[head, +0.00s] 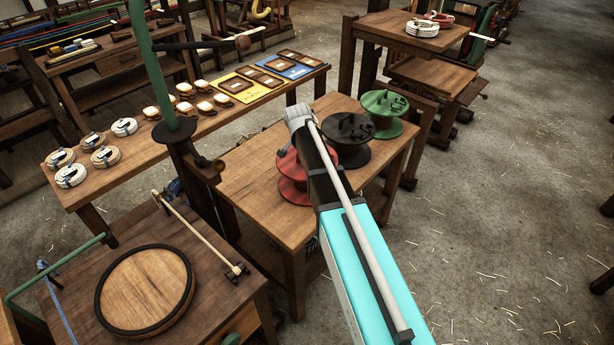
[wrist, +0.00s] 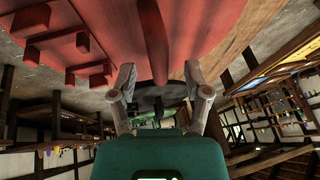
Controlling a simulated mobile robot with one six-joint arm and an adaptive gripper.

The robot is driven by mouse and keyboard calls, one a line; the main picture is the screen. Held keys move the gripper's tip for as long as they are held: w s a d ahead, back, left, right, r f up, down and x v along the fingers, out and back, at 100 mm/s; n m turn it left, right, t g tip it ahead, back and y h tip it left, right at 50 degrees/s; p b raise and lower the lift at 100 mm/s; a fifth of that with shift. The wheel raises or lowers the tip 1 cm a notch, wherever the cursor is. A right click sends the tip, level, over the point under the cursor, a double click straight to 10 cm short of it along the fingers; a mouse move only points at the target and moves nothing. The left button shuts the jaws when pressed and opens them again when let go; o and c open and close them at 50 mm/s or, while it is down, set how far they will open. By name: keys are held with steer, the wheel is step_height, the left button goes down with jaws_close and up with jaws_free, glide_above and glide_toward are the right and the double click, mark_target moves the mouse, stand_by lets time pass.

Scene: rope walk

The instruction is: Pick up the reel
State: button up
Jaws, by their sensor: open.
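A red reel (head: 291,183) stands on the wooden table beside a black reel (head: 349,138) and a green reel (head: 385,108). My arm hides much of the red reel in the head view. In the wrist view the red reel (wrist: 205,22) fills the top, with block-like pegs at the left. My gripper (wrist: 158,72) is open right at it, its two fingers apart on either side of a dark red upright part. I cannot tell whether the fingers touch it. Nothing is visibly gripped.
The reel table (head: 242,178) has bare wood to the left of the red reel. A long bench (head: 118,177) behind holds rope coils and colored boards. A green post (head: 150,65) rises nearby. A round board (head: 146,290) lies on the front left table.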

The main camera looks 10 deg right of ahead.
steer(key=shift+b+x, duration=0.5)
steer(key=shift+x, duration=0.4)
steer(key=shift+c, duration=0.2)
jaws_close()
